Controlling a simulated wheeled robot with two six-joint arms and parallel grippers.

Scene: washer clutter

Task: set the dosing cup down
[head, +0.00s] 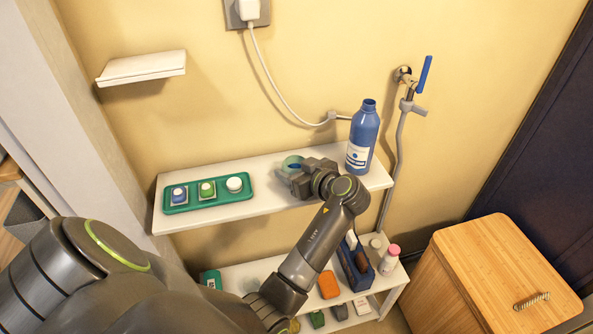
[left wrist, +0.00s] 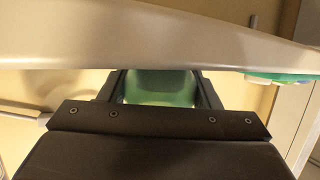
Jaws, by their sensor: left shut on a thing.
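The dosing cup (head: 291,160) is a small translucent green-teal cup at the middle of the upper shelf (head: 268,203). My left gripper (head: 291,172) is shut on it. In the left wrist view the cup (left wrist: 160,87) shows pale green between the two dark fingers, partly hidden by the gripper body. The shelf's pale edge (left wrist: 150,38) crosses the top of that view. I cannot tell whether the cup's base touches the shelf. My right gripper is not in view.
A blue bottle (head: 362,138) stands right of the gripper on the upper shelf. A green tray (head: 208,207) with several small items lies at its left. The lower shelf (head: 242,270) holds a dark caddy (head: 355,267) and a pink-capped bottle (head: 389,260). A wooden hamper (head: 490,270) stands right.

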